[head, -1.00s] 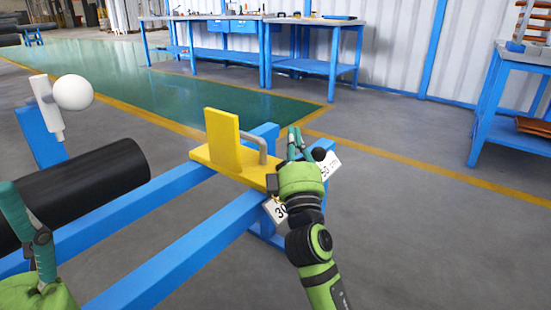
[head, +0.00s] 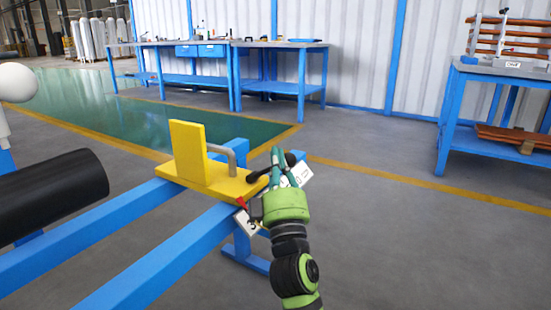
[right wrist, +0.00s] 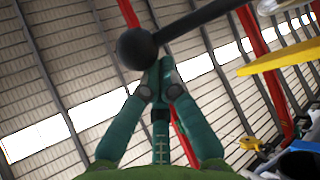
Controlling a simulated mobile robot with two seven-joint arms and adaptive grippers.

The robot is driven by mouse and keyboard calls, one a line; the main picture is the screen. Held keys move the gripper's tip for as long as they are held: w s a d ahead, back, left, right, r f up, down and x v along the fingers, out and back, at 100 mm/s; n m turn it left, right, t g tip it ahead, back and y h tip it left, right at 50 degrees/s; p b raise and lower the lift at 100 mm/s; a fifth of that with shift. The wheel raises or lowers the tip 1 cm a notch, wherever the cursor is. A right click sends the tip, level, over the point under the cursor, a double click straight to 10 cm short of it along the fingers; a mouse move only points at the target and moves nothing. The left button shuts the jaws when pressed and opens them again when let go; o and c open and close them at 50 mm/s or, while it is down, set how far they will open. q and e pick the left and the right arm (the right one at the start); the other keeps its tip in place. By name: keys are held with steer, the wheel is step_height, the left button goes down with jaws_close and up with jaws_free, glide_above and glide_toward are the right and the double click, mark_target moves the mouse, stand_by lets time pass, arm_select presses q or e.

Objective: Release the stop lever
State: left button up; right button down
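The yellow stop (head: 195,165) sits across two blue rails in the head view, with an upright plate and a grey handle. The stop lever (head: 262,174) is a dark rod ending in a black ball, at the stop's right side. My right gripper (head: 278,156) is at the lever, its fingers pointing up beside the ball. In the right wrist view the black ball (right wrist: 137,48) and rod cross just at the fingertips (right wrist: 162,68). The fingers are drawn together; I see nothing clearly between them. Contact with the lever cannot be told. My left gripper is out of view.
White number plates (head: 247,221) hang at the near rail, with a small red pointer (head: 241,202) beside them. A black cylinder (head: 50,193) lies at the left. Workbenches (head: 265,86) stand at the back.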

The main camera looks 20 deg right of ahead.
steer(key=shift+f, duration=0.15)
steer(key=s+a, duration=0.3)
steer(key=s, duration=0.9)
steer(key=shift+s+a+f, duration=0.2)
steer(key=shift+s, duration=0.15)
